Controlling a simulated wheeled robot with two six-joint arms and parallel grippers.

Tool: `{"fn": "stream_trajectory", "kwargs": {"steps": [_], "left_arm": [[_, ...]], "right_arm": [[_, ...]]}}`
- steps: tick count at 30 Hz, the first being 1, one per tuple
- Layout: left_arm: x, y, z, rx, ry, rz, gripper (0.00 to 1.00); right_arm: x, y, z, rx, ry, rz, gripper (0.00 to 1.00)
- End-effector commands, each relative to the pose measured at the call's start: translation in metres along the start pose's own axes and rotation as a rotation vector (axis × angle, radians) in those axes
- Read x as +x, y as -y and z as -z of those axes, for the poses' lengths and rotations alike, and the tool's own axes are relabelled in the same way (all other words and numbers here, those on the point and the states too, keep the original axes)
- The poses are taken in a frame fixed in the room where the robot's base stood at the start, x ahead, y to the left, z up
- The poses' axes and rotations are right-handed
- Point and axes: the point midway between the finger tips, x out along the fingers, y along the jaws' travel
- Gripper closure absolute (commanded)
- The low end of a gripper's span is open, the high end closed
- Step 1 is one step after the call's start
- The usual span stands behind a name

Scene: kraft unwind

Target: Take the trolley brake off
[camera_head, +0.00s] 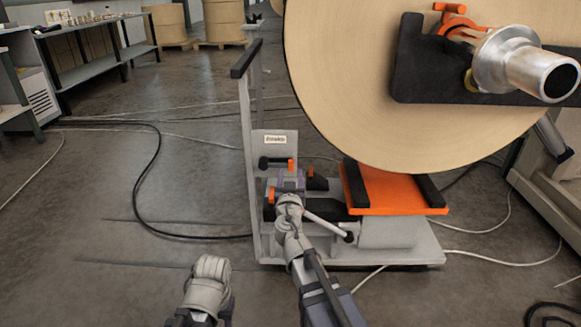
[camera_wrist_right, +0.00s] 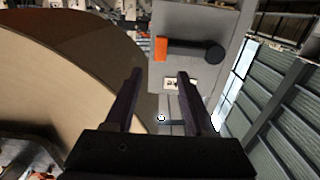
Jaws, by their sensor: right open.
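The trolley (camera_head: 410,252) is a pale grey frame with an upright push handle, standing under the big kraft roll. A black lever with an orange block (camera_head: 277,163) at its right end sits on the grey panel below a small label. It also shows in the right wrist view (camera_wrist_right: 190,49), its orange block to the left there. My right gripper (camera_head: 291,174) is just in front of that panel. In the right wrist view its two fingers (camera_wrist_right: 159,72) are apart and empty, with the lever beyond the tips.
The kraft roll (camera_head: 370,90) hangs close above and right of the trolley. An orange platform (camera_head: 382,196) with black bars lies right of my right gripper. Black and white cables (camera_head: 146,170) cross the floor. Open floor lies left of the trolley.

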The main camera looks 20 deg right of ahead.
Motion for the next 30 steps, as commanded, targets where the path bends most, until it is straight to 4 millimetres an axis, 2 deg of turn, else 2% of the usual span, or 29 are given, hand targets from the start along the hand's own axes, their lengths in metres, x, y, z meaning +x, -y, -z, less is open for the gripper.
{"fn": "stream_trajectory", "kwargs": {"steps": [1, 10, 14, 21, 30], "left_arm": [[0.0, 0.0, 0.0, 0.0, 0.0, 0.0, 0.5], [0.0, 0.0, 0.0, 0.0, 0.0, 0.0, 0.5], [0.0, 0.0, 0.0, 0.0, 0.0, 0.0, 0.5], [0.0, 0.0, 0.0, 0.0, 0.0, 0.0, 0.5], [0.0, 0.0, 0.0, 0.0, 0.0, 0.0, 0.5]], "right_arm": [[0.01, 0.001, 0.0, 0.0, 0.0, -0.001, 0.45], [0.055, 0.001, 0.0, 0.0, 0.0, -0.001, 0.45], [0.064, 0.0, 0.0, 0.0, 0.0, 0.0, 0.45], [0.063, 0.0, 0.0, 0.0, 0.0, 0.0, 0.45], [0.063, 0.0, 0.0, 0.0, 0.0, 0.0, 0.79]]}}
